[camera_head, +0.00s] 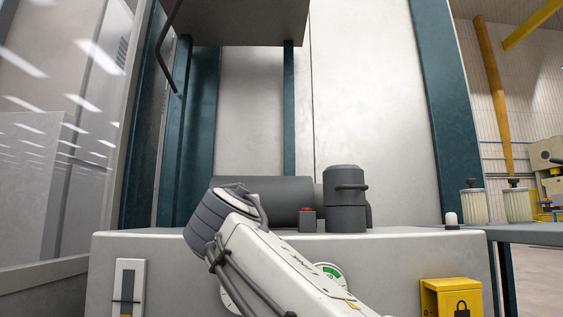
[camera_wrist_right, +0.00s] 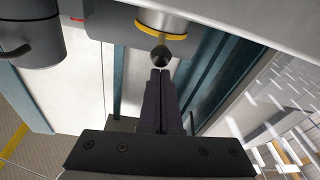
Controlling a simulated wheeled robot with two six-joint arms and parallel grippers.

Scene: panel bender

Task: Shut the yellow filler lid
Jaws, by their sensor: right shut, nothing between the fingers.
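In the right wrist view, a yellow ring-like edge (camera_wrist_right: 161,33) shows around a pale metal filler neck (camera_wrist_right: 162,18) on the dark tank. A black ball knob (camera_wrist_right: 161,57) sits just beyond it. I cannot tell from this how far the yellow lid is open. My right gripper (camera_wrist_right: 160,72) is shut and empty, its fingertips just short of the knob; I cannot tell whether they touch it. In the head view my right arm comes in from the lower right; its wrist hides the filler, and the fingers do not show. My left gripper is not in view.
A dark horizontal tank (camera_head: 262,190) lies on the pale machine base (camera_head: 400,250). Right of it are a red button on a grey box (camera_head: 308,221) and a dark upright motor (camera_head: 345,205). A dark overhead box (camera_head: 240,20) hangs above. A yellow lock box (camera_head: 450,298) is at front right.

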